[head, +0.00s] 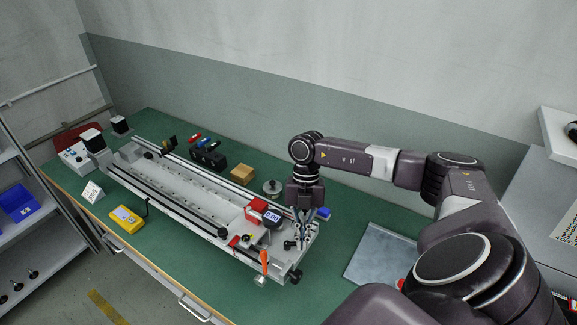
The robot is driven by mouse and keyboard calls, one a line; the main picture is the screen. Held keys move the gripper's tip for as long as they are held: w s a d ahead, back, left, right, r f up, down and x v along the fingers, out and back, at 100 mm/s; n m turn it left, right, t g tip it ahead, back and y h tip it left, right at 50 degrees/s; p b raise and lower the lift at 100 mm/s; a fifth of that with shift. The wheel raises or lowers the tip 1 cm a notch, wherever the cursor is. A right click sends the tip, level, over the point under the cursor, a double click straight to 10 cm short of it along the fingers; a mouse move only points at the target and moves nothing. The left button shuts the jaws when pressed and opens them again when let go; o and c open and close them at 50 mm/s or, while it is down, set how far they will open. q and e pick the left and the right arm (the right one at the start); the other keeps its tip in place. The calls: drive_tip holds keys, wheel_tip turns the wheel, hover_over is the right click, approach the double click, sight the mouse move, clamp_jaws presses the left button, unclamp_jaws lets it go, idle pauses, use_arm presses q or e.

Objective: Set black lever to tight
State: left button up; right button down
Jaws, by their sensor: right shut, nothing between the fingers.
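My right gripper (303,243) points down over the right end of the long gantry (170,190). Its fingers are shut, with nothing seen between them. Small black parts (288,245) on the end plate sit just left of the fingertips. The black lever seems to be among these parts, but its setting is too small to read. I cannot tell whether the fingers touch it. An orange-handled screwdriver (265,258) stands at the gantry's front right corner. My left gripper is not in view.
A red unit with a digital display (271,217) sits close left of my gripper. A wooden block (241,174) and a round metal part (272,188) lie behind the gantry. A yellow meter (126,218) lies in front. A grey plate (380,256) lies to the right on the green table.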

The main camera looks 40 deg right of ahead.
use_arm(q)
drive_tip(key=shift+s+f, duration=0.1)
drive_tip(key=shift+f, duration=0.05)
use_arm(e)
drive_tip(key=shift+w+d, duration=0.1)
drive_tip(key=shift+d, duration=0.1)
idle(0.5)
drive_tip(key=shift+w+d+r, duration=0.1)
drive_tip(key=shift+r, duration=0.05)
